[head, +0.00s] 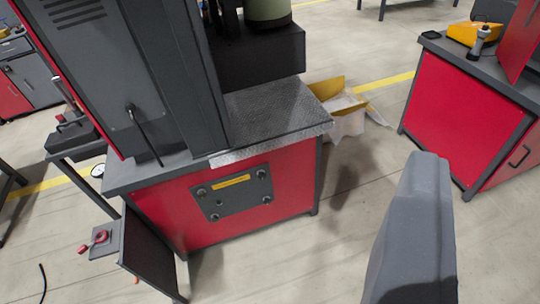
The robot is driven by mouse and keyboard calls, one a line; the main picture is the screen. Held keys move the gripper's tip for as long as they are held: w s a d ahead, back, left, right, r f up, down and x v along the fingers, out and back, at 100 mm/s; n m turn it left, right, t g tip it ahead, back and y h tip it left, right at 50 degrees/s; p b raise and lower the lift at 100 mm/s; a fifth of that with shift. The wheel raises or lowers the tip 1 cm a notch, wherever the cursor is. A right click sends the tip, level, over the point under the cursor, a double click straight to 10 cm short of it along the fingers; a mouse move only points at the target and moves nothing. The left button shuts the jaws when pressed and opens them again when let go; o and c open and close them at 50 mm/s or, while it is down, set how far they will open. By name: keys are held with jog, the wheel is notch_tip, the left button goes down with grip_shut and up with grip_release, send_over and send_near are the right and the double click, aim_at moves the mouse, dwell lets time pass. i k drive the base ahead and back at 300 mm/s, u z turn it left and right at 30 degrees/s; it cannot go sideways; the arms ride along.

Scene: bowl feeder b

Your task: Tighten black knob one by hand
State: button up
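A dark grey panel (233,194) is on the red front of a machine cabinet, left of the picture's middle. Small dark knobs sit near its corners: upper left (200,191), upper right (261,173), lower right (267,199) and lower left (214,217). I cannot tell which is black knob one, or how tight any is. A yellow label (231,181) is near the panel's top. A grey part of my gripper (415,230) shows at lower right, apart from the panel. Its fingertips cannot be made out, and nothing held is visible.
The cabinet has a metal top plate (270,115). A dark hinged-looking plate (150,252) sticks out at its lower left, beside a red-handled part (101,237). An open cardboard box (338,100) stands behind. A red bench (460,110) is at right. The floor between is clear.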

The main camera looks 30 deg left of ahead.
aim_at(262, 176)
jog(key=u, duration=0.35)
jog(key=i, duration=1.1)
jog(key=u, duration=0.65)
